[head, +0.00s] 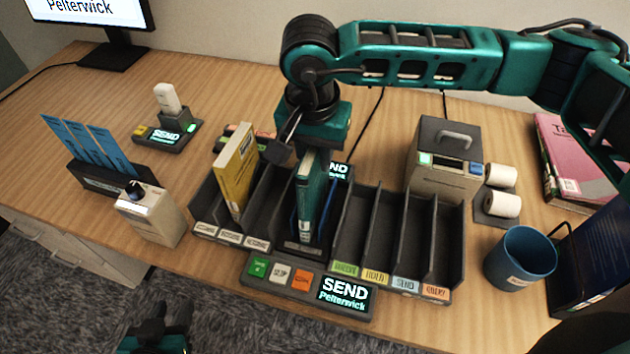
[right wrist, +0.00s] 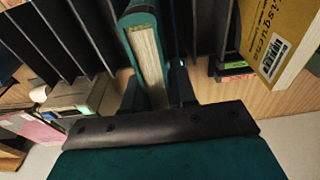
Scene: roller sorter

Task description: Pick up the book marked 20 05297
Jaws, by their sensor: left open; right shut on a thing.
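A teal book (head: 309,193) stands upright in a middle slot of the dark sorter (head: 455,255). My right gripper (head: 302,152) is above the sorter, shut on this book's upper end. In the right wrist view the teal book (right wrist: 147,55) sits between the two fingers, its pale page edges showing. I cannot tell whether its bottom touches the slot floor. A yellow book (head: 236,172) leans in a left slot; it also shows with a barcode label in the right wrist view (right wrist: 282,40). The mark 20 05297 is not readable on either. My left gripper (head: 165,325) is open and empty at the bottom edge.
A button panel with a SEND screen (head: 345,291) is in front of the sorter. A grey label printer (head: 445,160), paper rolls (head: 502,190) and a blue mug (head: 520,258) stand right. A beige box (head: 150,215) and blue-card holder (head: 110,178) stand left.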

